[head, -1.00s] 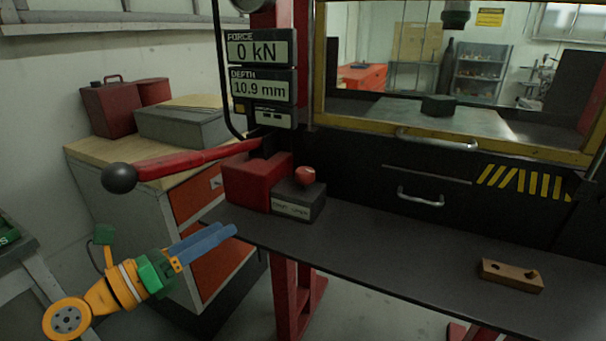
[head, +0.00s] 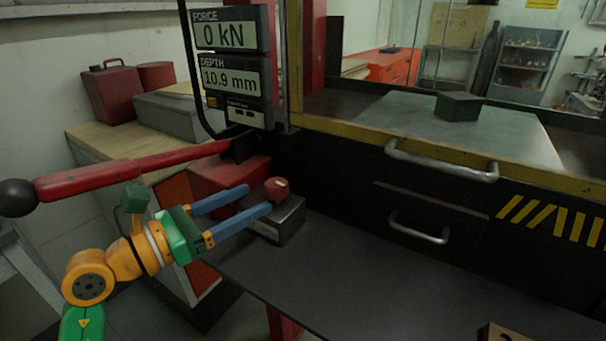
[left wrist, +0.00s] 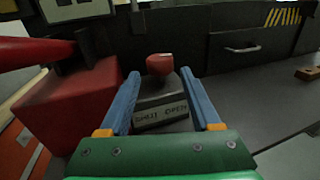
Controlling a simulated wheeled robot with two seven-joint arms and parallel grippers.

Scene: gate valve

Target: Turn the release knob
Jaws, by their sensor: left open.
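The red release knob (head: 277,188) sits on top of a small dark box (head: 285,222) on the dark shelf. It also shows in the left wrist view (left wrist: 160,64), ahead of and between my fingers, above a label on the box front. My left gripper (head: 260,199) is open, its two blue fingers pointing at the knob. In the head view the nearer fingertip lies close to the knob; whether it touches cannot be told. In the left wrist view the left gripper (left wrist: 160,82) has nothing between its pads. My right gripper is not in view.
A red block (head: 222,172) stands left of the knob box. A long red lever (head: 110,178) with a black ball reaches left above my arm. The yellow-framed guard and drawer handles (head: 420,228) are to the right.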

